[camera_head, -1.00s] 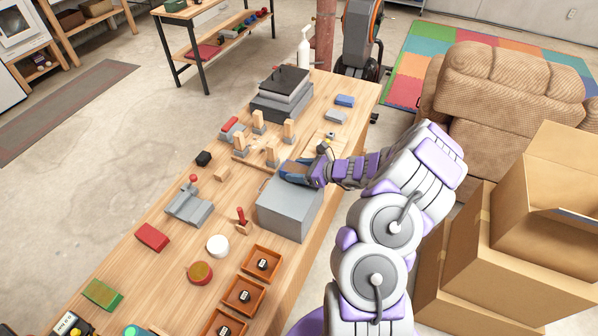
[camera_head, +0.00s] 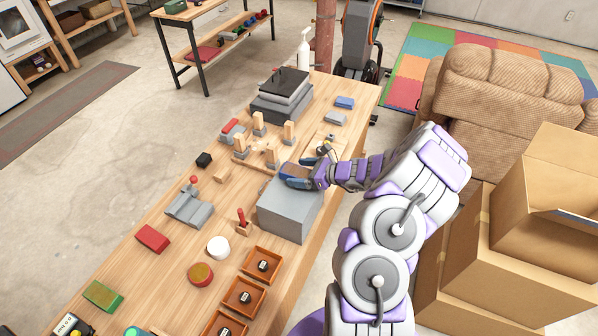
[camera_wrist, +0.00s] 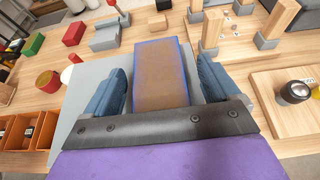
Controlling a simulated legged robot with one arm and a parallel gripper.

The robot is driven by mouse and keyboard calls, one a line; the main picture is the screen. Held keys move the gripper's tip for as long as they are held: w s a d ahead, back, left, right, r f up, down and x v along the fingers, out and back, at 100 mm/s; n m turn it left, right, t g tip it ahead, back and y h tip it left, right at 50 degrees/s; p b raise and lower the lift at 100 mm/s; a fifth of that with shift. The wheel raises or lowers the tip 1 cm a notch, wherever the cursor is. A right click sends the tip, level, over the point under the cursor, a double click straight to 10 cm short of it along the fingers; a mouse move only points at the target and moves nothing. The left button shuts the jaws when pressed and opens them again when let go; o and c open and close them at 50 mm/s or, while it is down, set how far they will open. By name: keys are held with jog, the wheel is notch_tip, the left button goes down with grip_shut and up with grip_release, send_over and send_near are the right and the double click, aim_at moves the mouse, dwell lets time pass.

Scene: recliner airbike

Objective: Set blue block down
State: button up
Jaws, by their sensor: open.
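My gripper (camera_head: 298,176) is open, low over the top of a grey box (camera_head: 287,214) on the workbench. In the wrist view, a block with blue edges and a brown upper face (camera_wrist: 160,78) lies between my blue fingers (camera_wrist: 160,68), with a gap on each side. It appears to rest on the grey box top (camera_wrist: 88,80). My gripper mostly hides it in the head view. A separate blue block (camera_head: 345,102) lies at the bench's far right.
Wooden posts (camera_head: 289,131) stand just beyond the box. A dark round knob on a wooden board (camera_wrist: 295,92) is to its right. Orange trays (camera_head: 262,265) and a red-handled piece (camera_head: 242,221) are nearby. Cardboard boxes (camera_head: 545,215) stand at right.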

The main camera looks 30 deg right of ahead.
jog(key=p+v, duration=0.2)
jog(key=v, duration=0.9)
jog(key=s+a+r+n+g+y, duration=0.1)
jog(key=s+a+r+n+g, duration=0.15)
jog(key=a+r+n, duration=0.4)
jog(key=s+a+r+n+g, duration=0.2)
jog(key=a+r+n+g, duration=0.15)
jog(key=a, duration=0.65)
jog(key=s+a+r+n+g+y, duration=0.1)
jog(key=s+a+r+n+g, duration=0.2)
jog(key=a+r+n, duration=0.35)
jog(key=s+a+r+n+g+h, duration=0.1)
jog(key=s+a+n+g+h, duration=0.15)
jog(key=s, duration=0.35)
jog(key=s+a+n+g+h, duration=0.1)
jog(key=s+a+n+h, duration=0.1)
jog(key=s+a+n, duration=0.35)
jog(key=s+d+r+n+h, duration=0.1)
jog(key=s+d+n+h, duration=0.3)
jog(key=s, duration=0.9)
jog(key=d+h, duration=0.1)
jog(key=d, duration=0.1)
jog(key=shift+d+r+h, duration=0.35)
